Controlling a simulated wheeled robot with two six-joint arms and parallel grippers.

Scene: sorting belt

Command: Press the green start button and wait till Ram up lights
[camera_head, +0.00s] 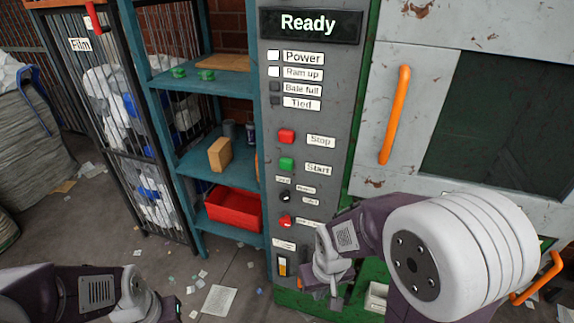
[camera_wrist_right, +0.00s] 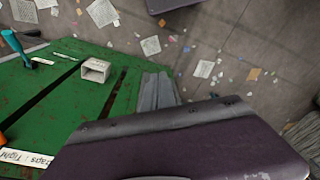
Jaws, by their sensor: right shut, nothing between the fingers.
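The green start button (camera_head: 286,164) sits on the grey control panel (camera_head: 335,115), left of its "Start" label and below the red stop button (camera_head: 286,136). Nothing covers it. The Ram up lamp (camera_head: 273,71) shows white and lit, like the Power lamp (camera_head: 273,56) above it. The Bale full lamp (camera_head: 274,87) and Tied lamp (camera_head: 274,101) are dark. The display (camera_head: 310,25) reads "Ready". My right gripper (camera_head: 334,284) is shut and empty, low in front of the panel, below the start button and apart from it.
Right of the panel is a grey door with an orange handle (camera_head: 395,115). A teal shelf (camera_head: 205,165) with a red bin (camera_head: 233,210) stands left. Paper scraps litter the floor.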

